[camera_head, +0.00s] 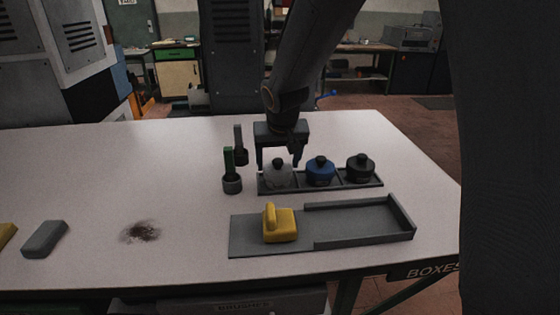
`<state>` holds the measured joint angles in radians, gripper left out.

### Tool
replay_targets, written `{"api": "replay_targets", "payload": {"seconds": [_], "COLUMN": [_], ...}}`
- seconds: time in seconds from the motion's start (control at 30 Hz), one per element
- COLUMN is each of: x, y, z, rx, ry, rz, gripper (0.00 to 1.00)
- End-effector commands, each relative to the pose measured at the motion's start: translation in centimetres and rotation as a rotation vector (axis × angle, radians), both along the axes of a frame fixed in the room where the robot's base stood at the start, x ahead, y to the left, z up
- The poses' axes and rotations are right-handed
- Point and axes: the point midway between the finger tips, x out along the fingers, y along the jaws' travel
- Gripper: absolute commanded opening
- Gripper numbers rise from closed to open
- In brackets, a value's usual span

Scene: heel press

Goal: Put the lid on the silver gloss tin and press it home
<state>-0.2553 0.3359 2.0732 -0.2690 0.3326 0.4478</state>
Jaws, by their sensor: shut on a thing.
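The silver gloss tin (277,182) sits in the left compartment of a dark three-part rack, and only part of it shows. A grey lid with a dark knob (278,163) is at its top, between my fingers. My gripper (278,165) points straight down over this compartment, one finger on each side of the lid, and is shut on the lid. I cannot tell from this view whether the lid is seated on the tin or slightly above it.
A blue tin (320,174) and a black tin (360,170) with knobs stand close by on the right in the rack (325,188). In front, a yellow block (283,228) rests on a grey tray (245,240).

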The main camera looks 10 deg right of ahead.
Motion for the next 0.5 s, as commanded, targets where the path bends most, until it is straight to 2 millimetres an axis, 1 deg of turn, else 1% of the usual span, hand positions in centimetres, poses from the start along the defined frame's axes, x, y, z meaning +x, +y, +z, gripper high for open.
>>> {"api": "replay_targets", "payload": {"seconds": [0.47,0.5], "x": [-0.03,-0.03], "y": [0.0,0.0], "z": [-0.18,-0.18], "rx": [0.0,0.0], "ry": [0.001,0.001], "rz": [0.0,0.0], "gripper": [0.57,0.71]}}
